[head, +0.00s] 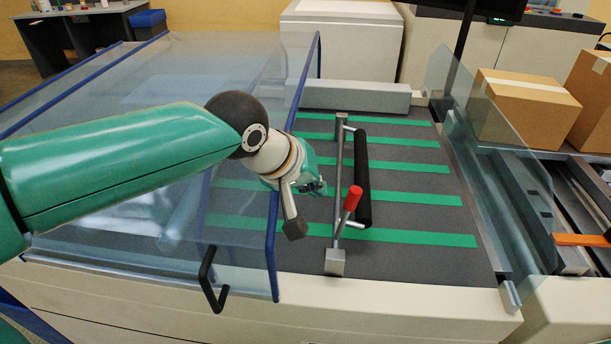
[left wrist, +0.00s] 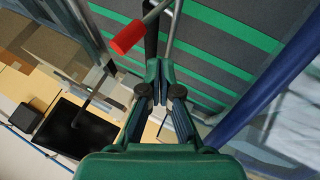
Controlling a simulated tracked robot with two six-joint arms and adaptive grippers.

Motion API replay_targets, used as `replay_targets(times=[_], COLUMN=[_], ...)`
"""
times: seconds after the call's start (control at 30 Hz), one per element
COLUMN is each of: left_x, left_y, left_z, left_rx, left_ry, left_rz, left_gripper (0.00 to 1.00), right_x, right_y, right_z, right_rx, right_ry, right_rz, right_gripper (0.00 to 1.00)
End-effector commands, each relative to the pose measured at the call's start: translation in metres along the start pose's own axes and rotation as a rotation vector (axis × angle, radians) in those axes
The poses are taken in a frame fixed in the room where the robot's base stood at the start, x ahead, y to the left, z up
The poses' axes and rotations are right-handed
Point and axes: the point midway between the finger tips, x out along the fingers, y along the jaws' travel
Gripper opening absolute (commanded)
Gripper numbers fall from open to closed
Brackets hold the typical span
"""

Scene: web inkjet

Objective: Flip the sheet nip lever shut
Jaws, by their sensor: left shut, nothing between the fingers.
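The sheet nip lever has a red grip (head: 352,198) on a thin metal rod and rises at a tilt from the near end of a grey crossbar (head: 338,215). A black roller (head: 362,185) sits just right of the bar, over the green-striped dark bed. My left gripper (head: 322,187) is left of the bar and a little farther back than the red grip, apart from it. In the left wrist view the red grip (left wrist: 128,37) shows above and left of my shut, empty fingers (left wrist: 161,92). My right gripper is not in view.
A clear blue-edged cover (head: 275,235) stands left of the bed, under my left arm, with a black handle (head: 210,280). A clear side guard (head: 500,180) stands on the right. Cardboard boxes (head: 525,108) lie beyond it. The striped bed is otherwise clear.

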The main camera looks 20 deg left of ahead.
Motion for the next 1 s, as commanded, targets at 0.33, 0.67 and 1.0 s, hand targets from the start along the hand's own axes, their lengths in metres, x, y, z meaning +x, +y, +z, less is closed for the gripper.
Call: replay_targets(times=[0.33, 0.67, 1.0], left_x=[0.026, 0.026, 0.030], left_y=[0.000, 0.001, 0.016], left_z=[0.000, 0.000, 0.003], left_rx=[0.001, 0.001, 0.004], left_ry=[0.001, 0.001, -0.001], left_rz=[0.000, 0.001, 0.001], left_gripper=[0.00, 0.00, 0.00], right_x=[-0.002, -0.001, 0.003], right_y=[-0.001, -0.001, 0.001], right_z=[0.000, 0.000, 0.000], right_rx=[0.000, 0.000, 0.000], right_ry=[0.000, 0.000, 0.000], right_rz=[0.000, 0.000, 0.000], right_gripper=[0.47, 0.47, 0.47])
